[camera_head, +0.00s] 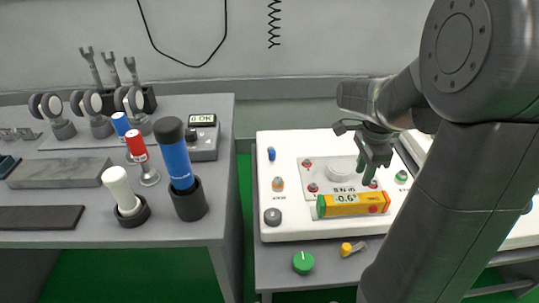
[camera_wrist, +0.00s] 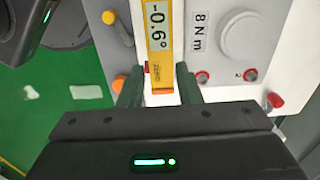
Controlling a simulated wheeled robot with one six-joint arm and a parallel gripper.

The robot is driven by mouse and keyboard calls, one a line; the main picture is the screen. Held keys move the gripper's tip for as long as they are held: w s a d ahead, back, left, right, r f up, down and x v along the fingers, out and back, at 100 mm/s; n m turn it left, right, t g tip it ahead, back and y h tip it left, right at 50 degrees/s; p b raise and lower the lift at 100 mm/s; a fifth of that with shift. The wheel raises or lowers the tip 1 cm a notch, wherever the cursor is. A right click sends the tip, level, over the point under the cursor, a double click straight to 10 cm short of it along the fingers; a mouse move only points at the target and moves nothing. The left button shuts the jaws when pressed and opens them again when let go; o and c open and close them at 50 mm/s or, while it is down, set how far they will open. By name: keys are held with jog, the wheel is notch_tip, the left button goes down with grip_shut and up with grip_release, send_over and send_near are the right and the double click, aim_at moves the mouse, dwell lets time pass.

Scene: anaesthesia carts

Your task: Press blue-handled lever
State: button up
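A small upright blue piece (camera_head: 271,153), which may be the blue-handled lever, stands at the back left of the white panel (camera_head: 290,223). Its shape is too small to tell, and I do not make it out in the wrist view. My gripper (camera_head: 373,172) points down over the panel's right part, well to the right of the blue piece and behind the yellow level. In the wrist view my gripper (camera_wrist: 158,90) has its two fingers apart. The end of the yellow level (camera_wrist: 160,45) shows between them, with small gaps visible; no grip on it shows.
The yellow level (camera_head: 352,204) lies across the panel's front. Red buttons (camera_head: 313,187), a white round part (camera_head: 342,171) and a dark knob (camera_head: 272,217) are nearby. A green knob (camera_head: 303,262) sits in front. A large blue-handled tool (camera_head: 176,158) stands on the left bench.

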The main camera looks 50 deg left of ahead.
jog(key=w+d+n+p, duration=0.1)
jog(key=w+n, duration=0.1)
jog(key=w+d+r+n+p, duration=0.1)
jog(key=w+d, duration=0.1)
jog(key=w, duration=0.1)
jog(key=w+d+n+p, duration=0.1)
jog(key=w+d+n, duration=0.1)
jog(key=w, duration=0.1)
jog(key=shift+r+n+h, duration=0.15)
jog(key=shift+n+h, duration=0.15)
jog(key=shift+h, duration=0.1)
grip_shut()
jog(key=w+d+n+p, duration=0.3)
jog(key=w+d+n, duration=0.2)
jog(key=d, duration=0.4)
jog(key=w+d+n+h+p, duration=0.1)
jog(key=w+d+n+p, duration=0.2)
jog(key=w+d+n, duration=0.2)
jog(key=w+d+n+h+p, duration=0.1)
jog(key=w+d+n+p, duration=0.2)
jog(key=d, duration=1.1)
jog(key=w+f+n, duration=0.1)
jog(key=w+n, duration=0.1)
jog(key=n, duration=0.3)
jog(key=shift+w+n, duration=0.3)
jog(key=shift+w, duration=0.1)
